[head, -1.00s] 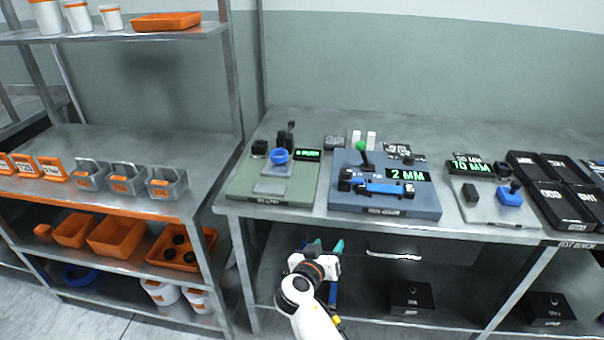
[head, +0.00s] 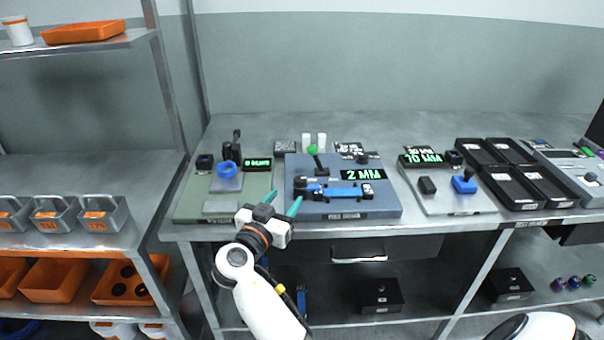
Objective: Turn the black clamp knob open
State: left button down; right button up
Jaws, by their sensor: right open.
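The blue-grey fixture (head: 385,205) stands on the bench, with a green-balled lever (head: 312,150), a blue bar (head: 340,192) and a "2 MM" display (head: 361,174). A small black knob (head: 299,182) sits at its left, by the end of the bar. Another dark round part (head: 362,158) is at its back right. I cannot tell for certain which is the clamp knob.
A green fixture (head: 190,200) with a blue ring (head: 227,170) stands to the left. A grey "70 MM" fixture (head: 460,203) and black trays (head: 510,190) stand to the right. A drawer handle (head: 359,260) is below the bench edge. The bench behind is clear.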

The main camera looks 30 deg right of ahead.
aim_at(303, 177)
jog(key=p+x, duration=0.2)
jog(key=x, duration=0.7)
jog(key=shift+d+r, duration=0.15)
jog(key=shift+w+d+p, duration=0.35)
jog(key=shift+d, duration=0.2)
pick_arm(q)
jog(key=r, duration=0.2)
jog(key=s+r, duration=0.1)
jog(key=shift+a, duration=0.35)
pick_arm(e)
jog(key=shift+c, duration=0.5)
jog(key=c, duration=0.9)
